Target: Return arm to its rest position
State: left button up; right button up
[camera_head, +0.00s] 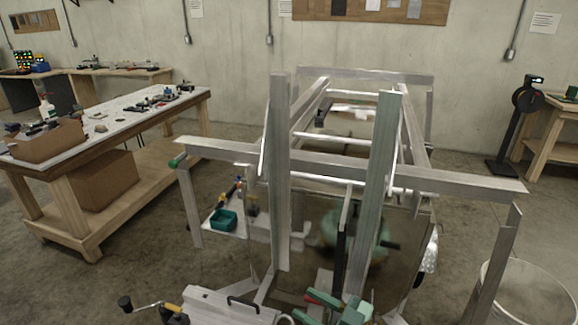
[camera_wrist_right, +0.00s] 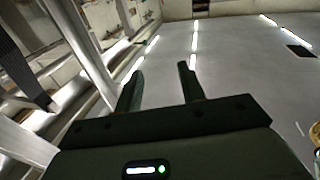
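My right gripper (camera_wrist_right: 161,68) shows in the right wrist view with its two dark fingers apart and nothing between them. They point up the picture, clear of the pale metal bars at the left. In the head view, green parts (camera_head: 345,312) show at the bottom edge beside the trailer frame; I cannot tell whether they are my right gripper. My left gripper cannot be made out. The aluminium trailer frame (camera_head: 355,163) fills the middle of the head view, with two upright posts in front and a long crossbar.
A wooden workbench (camera_head: 62,168) with tools stands at the left. A pale round bin (camera_head: 525,295) stands at the lower right. A crank handle (camera_head: 140,306) sticks out at the bottom left. Bare floor lies between bench and frame.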

jog(key=s+d+m+t+h, duration=0.3)
jog(key=d+m+t+h, duration=0.25)
jog(key=d+h, duration=0.85)
jog(key=s+d+f+g+h, duration=0.4)
jog(key=s+d+g+h, duration=0.2)
jog(key=s+d+g, duration=0.6)
jog(key=s+a+f+y+b, duration=0.1)
jog(key=s+a+f, duration=0.15)
jog(key=f, duration=0.75)
jog(key=s+a+f+y, duration=0.1)
jog(key=s+a+f, duration=0.15)
jog(key=f, duration=0.75)
jog(key=s+a+f+y+b, duration=0.1)
jog(key=s+a+f, duration=0.15)
jog(key=f, duration=0.75)
jog(key=s+f+m+g, duration=0.1)
jog(key=s+f, duration=0.6)
jog(key=s, duration=0.2)
jog(key=s+d+f+m+g+y+b, duration=0.1)
jog(key=s+f+m, duration=0.1)
jog(key=s+f, duration=0.6)
jog(key=shift+s+d+g, duration=0.15)
jog(key=shift+s+g, duration=0.2)
jog(key=shift+s, duration=0.8)
